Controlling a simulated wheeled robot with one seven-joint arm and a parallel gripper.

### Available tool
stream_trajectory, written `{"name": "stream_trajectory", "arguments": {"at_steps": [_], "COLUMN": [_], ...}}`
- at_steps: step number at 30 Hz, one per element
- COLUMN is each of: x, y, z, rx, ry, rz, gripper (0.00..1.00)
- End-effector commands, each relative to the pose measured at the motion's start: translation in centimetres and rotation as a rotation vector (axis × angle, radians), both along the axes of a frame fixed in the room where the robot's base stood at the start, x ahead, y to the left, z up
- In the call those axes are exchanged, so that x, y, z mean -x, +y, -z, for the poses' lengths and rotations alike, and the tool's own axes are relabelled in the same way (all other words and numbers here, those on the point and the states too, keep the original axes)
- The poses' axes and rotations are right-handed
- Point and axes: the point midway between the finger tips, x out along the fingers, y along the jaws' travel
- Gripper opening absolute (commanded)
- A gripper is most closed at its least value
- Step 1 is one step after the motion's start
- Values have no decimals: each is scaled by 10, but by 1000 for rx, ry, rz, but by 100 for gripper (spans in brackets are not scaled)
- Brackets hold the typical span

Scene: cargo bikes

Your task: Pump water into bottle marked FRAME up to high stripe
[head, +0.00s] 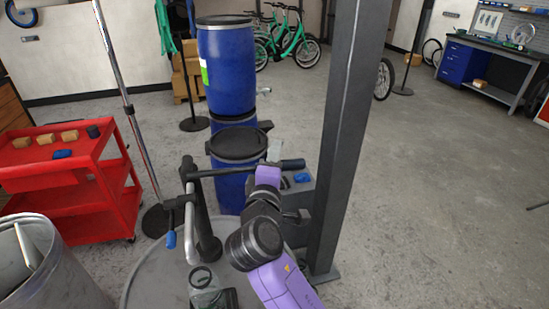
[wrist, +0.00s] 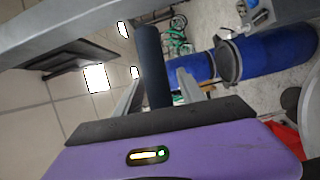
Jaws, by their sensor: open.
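A hand pump (head: 208,235) stands on a round grey drum top (head: 150,285), with a long dark lever and a bent silver spout (head: 190,207). The lever ends in a dark grip (head: 293,164), which also shows in the wrist view (wrist: 153,60). My gripper (head: 276,158) is at the grip end of the lever. In the wrist view, my open gripper (wrist: 158,92) has a finger on either side of the grip; contact is unclear. A clear bottle (head: 204,284) with a dark neck stands low on the drum top. Its marking, stripes and water level are not readable.
A grey post (head: 342,140) rises just right of my arm. Blue barrels (head: 228,70) stand behind the pump. A red cart (head: 60,185) and a metal bin (head: 50,265) are at the left. The floor right of the post is open.

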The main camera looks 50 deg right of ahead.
Motion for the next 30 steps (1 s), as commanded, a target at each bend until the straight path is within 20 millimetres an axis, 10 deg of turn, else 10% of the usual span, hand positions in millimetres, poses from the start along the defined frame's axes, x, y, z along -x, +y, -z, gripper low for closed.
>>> {"name": "stream_trajectory", "arguments": {"at_steps": [6, 13, 30], "x": [0, 0, 0], "y": [0, 0, 1], "z": [0, 0, 1], "rx": [-1, -1, -1], "ry": [-1, -1, 0], "rz": [-1, -1, -2], "gripper": [45, 0, 0]}}
